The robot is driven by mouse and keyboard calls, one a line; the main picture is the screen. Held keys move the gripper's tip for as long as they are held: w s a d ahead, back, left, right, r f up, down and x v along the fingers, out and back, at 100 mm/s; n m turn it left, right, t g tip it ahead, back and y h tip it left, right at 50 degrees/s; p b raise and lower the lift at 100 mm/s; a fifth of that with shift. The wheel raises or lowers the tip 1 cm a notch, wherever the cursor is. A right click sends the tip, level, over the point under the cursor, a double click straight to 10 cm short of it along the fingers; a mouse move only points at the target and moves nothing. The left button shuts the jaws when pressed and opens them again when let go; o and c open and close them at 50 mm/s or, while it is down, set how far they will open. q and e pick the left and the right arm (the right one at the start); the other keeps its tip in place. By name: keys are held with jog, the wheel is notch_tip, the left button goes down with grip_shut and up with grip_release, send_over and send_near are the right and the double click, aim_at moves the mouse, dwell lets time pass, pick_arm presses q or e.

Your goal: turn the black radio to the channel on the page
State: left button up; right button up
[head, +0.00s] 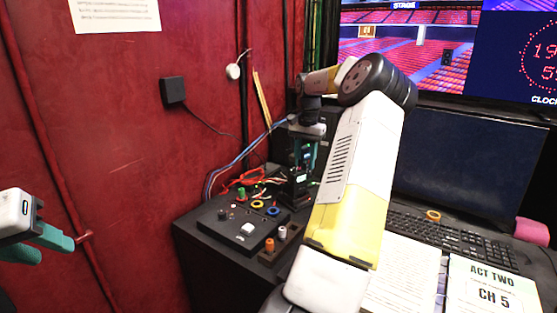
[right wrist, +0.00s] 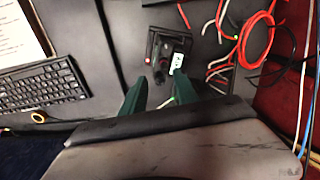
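The page (head: 493,295) at the lower right reads "ACT TWO" and "CH 5". The black radio (head: 297,188) stands upright at the back of the black desk; in the right wrist view the radio (right wrist: 168,58) shows a dark knob, a white label and a small red light. My right gripper (head: 304,152) points down just above the radio. In the right wrist view its green fingers (right wrist: 157,88) are spread, with nothing between them. Whether they touch the radio cannot be told. My left gripper (head: 38,242) is open and empty at the left edge.
A button box (head: 232,230) with coloured knobs and a small block with orange and white pegs (head: 270,245) stand in front of the radio. Red and white cables (right wrist: 235,40) lie beside it. A keyboard (head: 450,235) and monitor are at right.

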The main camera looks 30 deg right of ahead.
jog(key=shift+c, duration=0.5)
grip_shut()
jog(key=shift+m, duration=0.3)
jog(key=m, duration=0.3)
jog(key=shift+m, duration=2.6)
jog(key=shift+o, duration=0.5)
grip_release()
